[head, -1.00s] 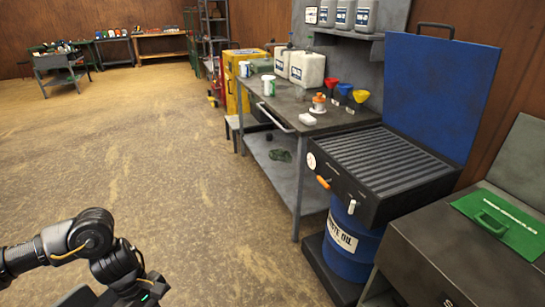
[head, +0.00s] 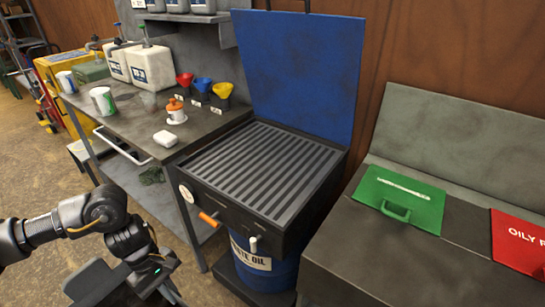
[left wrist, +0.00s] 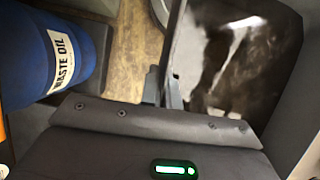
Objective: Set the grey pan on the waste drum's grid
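The grey pan (left wrist: 176,50) shows in the left wrist view, at the upper right. Its inside is dark and glossy with bright reflections, as of oil. My left gripper (left wrist: 163,88) has its fingers closed at the pan's near wall. In the head view my left gripper (head: 157,278) is at the lower left, its fingertips hidden or cut off. The blue waste oil drum (head: 262,270) stands ahead, right of my left gripper, under a black tray with a slatted grid (head: 262,165). The grid is bare. The raised blue lid (head: 300,75) stands behind it. My right gripper is out of view.
A grey workbench (head: 130,118) left of the drum holds white jugs (head: 150,66), cups, funnels (head: 203,84) and an orange-topped can (head: 175,108). A dark cabinet (head: 370,245) with green and red lids stands close on the right. Floor is open at left.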

